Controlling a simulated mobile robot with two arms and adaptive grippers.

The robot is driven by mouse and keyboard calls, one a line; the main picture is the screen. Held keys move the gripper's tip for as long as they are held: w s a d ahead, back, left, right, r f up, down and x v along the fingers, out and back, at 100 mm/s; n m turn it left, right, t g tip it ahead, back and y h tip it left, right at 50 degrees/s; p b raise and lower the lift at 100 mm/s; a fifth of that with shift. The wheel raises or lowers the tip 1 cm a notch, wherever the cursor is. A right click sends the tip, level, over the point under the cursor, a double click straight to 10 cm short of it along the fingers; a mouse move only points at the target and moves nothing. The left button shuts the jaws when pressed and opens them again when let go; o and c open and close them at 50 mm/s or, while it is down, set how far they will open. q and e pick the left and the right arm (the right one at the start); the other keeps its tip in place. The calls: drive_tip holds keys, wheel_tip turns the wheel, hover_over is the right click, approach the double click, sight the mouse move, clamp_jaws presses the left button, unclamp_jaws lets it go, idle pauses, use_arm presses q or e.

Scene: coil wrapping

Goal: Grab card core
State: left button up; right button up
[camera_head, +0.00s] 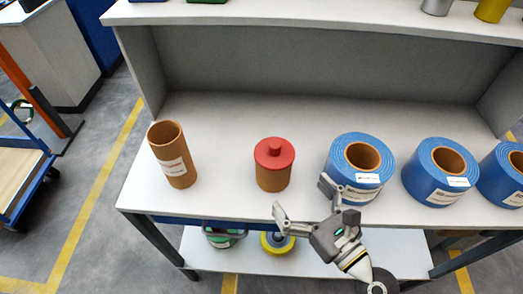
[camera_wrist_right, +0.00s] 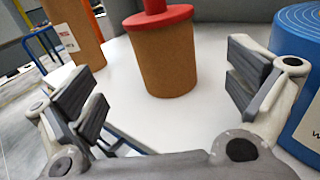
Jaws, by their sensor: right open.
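A tall brown cardboard tube (camera_head: 174,158) with a white label stands upright and open-topped at the left of the table. A shorter brown cylinder (camera_head: 272,177) with a red knobbed cap (camera_head: 274,152) stands upright in the middle. In the right wrist view the short cylinder (camera_wrist_right: 165,62) stands ahead between my fingers, and part of the tall tube (camera_wrist_right: 72,30) shows at the upper left. My right gripper (camera_head: 302,198) is open and empty at the table's front edge, apart from the short cylinder. It also shows in the right wrist view (camera_wrist_right: 165,90). My left gripper is out of view.
A blue coil (camera_head: 345,165) with a brown core lies just right of my right gripper; more blue coils (camera_head: 437,172) lie further right. The white table (camera_head: 220,130) is clear between the tube and the capped cylinder. A raised shelf (camera_head: 320,22) runs along the back.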

sight(284, 175)
drive_tip(key=shift+r+p+x, duration=0.25)
drive_tip(key=shift+p+x, duration=0.25)
drive_tip(key=shift+x, duration=0.7)
drive_tip(key=shift+p+x, duration=0.3)
drive_tip(key=shift+x, duration=0.8)
drive_tip(key=shift+w+a+f, duration=0.1)
drive_tip(key=shift+w+a, duration=0.1)
drive_tip(key=shift+w, duration=0.1)
drive_tip(key=p+x, duration=0.1)
drive_tip(key=x, duration=0.3)
drive_tip(key=shift+w+d, duration=0.1)
drive_tip(key=shift+d, duration=0.05)
drive_tip(key=shift+w+a+f, duration=0.1)
drive_tip(key=shift+w+a, duration=0.2)
drive_tip(key=shift+w, duration=0.1)
drive_tip(key=shift+c, duration=1)
drive_tip(key=c, duration=0.9)
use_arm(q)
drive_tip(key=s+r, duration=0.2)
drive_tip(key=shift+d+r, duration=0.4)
